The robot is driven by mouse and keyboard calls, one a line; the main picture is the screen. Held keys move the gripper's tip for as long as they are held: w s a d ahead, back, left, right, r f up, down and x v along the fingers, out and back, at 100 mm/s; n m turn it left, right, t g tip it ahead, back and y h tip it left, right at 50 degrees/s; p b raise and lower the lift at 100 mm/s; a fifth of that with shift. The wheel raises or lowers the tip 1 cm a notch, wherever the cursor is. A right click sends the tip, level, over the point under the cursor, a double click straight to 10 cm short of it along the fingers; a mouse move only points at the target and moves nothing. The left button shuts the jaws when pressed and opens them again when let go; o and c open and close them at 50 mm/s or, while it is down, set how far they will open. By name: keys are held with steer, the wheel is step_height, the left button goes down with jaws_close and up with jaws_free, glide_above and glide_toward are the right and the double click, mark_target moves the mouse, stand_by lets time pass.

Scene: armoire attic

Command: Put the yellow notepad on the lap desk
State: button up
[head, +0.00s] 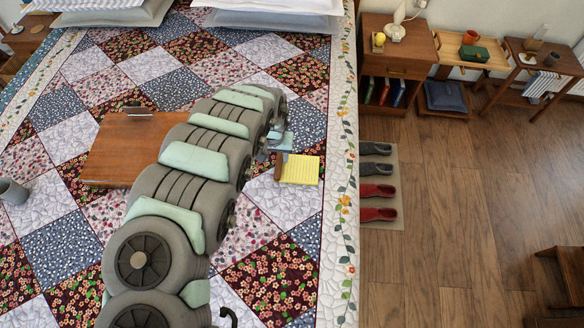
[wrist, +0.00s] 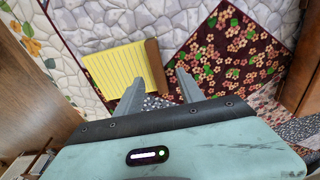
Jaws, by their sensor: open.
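The yellow notepad (head: 302,169), lined and with a brown strip along one side, lies on the quilt near the bed's right side. In the wrist view the notepad (wrist: 112,72) is just beyond the fingertips, left of centre, its brown strip near the gap between them. In the head view my gripper (head: 279,146) is beside the notepad, partly hidden by my arm. The wooden lap desk (head: 120,150) lies on the quilt left of my arm, which covers its right part.
A grey mug (head: 12,190) stands on the quilt at the far left. Pillows (head: 270,20) lie at the head of the bed. A nightstand (head: 400,55) and slippers (head: 378,190) are on the floor to the right. The lap desk's visible top is mostly bare, with a small dark item at its far edge.

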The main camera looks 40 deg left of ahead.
mark_target(279, 164)
steer(key=shift+w+d+f+p, duration=0.15)
steer(key=shift+w+f, duration=0.1)
steer(key=shift+f, duration=0.75)
steer(key=shift+w+f+p, duration=0.15)
steer(key=shift+w+f, duration=0.1)
steer(key=shift+f, duration=1.35)
jaws_close()
